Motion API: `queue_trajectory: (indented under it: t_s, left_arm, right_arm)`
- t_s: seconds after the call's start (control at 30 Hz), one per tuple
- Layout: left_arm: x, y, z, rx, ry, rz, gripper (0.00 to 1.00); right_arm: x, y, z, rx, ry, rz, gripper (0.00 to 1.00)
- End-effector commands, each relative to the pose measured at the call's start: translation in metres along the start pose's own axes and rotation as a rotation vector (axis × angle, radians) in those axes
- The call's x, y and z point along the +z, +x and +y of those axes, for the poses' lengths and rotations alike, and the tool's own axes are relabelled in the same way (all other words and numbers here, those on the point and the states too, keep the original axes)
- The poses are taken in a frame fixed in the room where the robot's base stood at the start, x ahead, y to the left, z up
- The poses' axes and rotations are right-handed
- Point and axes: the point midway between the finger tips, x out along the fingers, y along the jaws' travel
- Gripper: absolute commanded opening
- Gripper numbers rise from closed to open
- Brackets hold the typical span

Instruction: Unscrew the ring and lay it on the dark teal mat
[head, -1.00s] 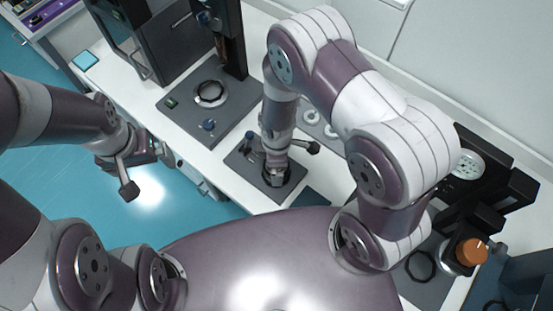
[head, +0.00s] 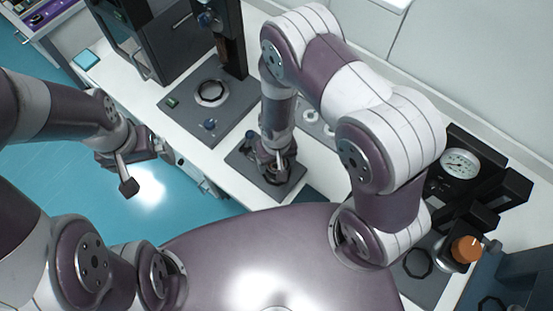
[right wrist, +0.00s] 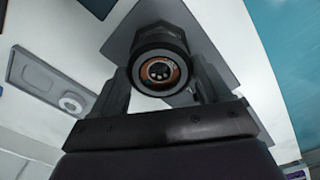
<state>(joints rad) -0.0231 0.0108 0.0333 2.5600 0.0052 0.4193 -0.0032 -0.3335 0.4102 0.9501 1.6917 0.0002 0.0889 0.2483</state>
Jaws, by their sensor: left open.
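A dark round mount with a ring (right wrist: 160,72) around its top stands on a dark base plate (right wrist: 195,35) in the right wrist view. Inside the ring is an orange-brown band and a dark centre. My right gripper (right wrist: 163,85) has one finger on each side of it; whether the fingers touch it is unclear. In the head view my right gripper (head: 276,168) points down over the plate and mostly hides the ring. A dark teal mat (head: 312,197) lies beside the plate, partly hidden by my body. My left gripper (head: 143,152) is open, off the table's front edge, away from the ring.
Another dark plate (head: 190,125) with a round fitting and a tall post stands behind and left. At right are a dial gauge (head: 459,163) and an orange knob (head: 467,249). A small teal block (head: 86,60) lies at the table's far left.

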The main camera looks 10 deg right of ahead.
Motion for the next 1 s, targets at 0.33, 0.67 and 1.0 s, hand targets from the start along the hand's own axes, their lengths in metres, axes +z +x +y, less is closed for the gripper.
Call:
queue_trajectory:
  t_s: [0.33, 0.67, 1.0]
  left_arm:
    - [-0.001, -0.007, 0.000, 0.000, 0.000, 0.000, 1.00]
    - [-0.003, -0.027, 0.000, 0.000, 0.000, 0.000, 1.00]
    - [-0.003, -0.029, 0.000, 0.000, 0.000, 0.000, 1.00]
  right_arm:
    - [0.001, -0.002, 0.000, 0.000, -0.413, -0.003, 0.40]
    - [0.001, -0.006, 0.000, -0.002, -1.366, -0.004, 0.40]
    - [0.001, -0.001, 0.000, -0.001, -1.505, -0.002, 0.40]
